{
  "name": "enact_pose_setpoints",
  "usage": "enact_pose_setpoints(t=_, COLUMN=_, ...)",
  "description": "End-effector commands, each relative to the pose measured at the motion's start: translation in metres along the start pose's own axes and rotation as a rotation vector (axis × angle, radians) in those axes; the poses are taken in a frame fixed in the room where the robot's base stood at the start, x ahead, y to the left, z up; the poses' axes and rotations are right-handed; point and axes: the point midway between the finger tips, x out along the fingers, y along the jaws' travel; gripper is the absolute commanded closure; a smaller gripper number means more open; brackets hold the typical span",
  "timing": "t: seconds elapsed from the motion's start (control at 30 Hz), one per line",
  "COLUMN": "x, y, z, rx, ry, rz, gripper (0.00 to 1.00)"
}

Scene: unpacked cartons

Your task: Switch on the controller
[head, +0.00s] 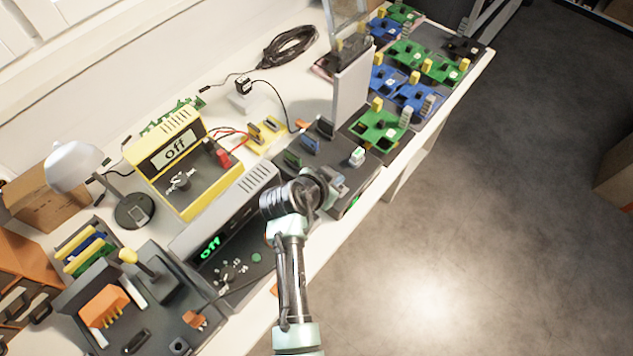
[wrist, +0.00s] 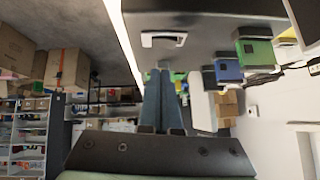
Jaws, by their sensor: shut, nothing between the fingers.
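A grey box (head: 207,222) with a green "off" display lies on the bench in the head view, left of my arm. A yellow box (head: 182,135) with an "off" screen and a dark knob stands behind it. I cannot tell which is the controller. My gripper (head: 337,188) is shut and empty, beside a dark unit (head: 322,137) with blue and green plugs and a small white part (head: 357,156). My arm hides part of the grey box and the unit's near side. In the wrist view my gripper (wrist: 162,75) has its fingers together below a white handle-like part (wrist: 163,39).
Green and blue boards (head: 405,85) cover the far right of the bench. A tall pale panel (head: 352,85) stands behind the dark unit. A lamp (head: 75,165) and a soldering-like stand (head: 140,270) are at the left. The floor (head: 510,200) at the right is clear.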

Motion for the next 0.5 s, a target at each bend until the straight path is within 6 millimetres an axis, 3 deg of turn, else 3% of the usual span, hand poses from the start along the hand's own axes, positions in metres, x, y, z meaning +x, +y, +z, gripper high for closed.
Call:
enact_pose_setpoints(t=0.03, x=-0.01, y=-0.001, z=-0.014, rx=0.001, ry=0.002, rz=0.0, gripper=1.0)
enact_pose_setpoints(t=0.1, x=-0.02, y=-0.001, z=-0.007, rx=-0.001, ry=0.002, rz=-0.003, gripper=1.0)
enact_pose_setpoints(t=0.5, x=-0.086, y=-0.001, z=-0.006, rx=-0.002, ry=0.001, rz=-0.003, gripper=1.0)
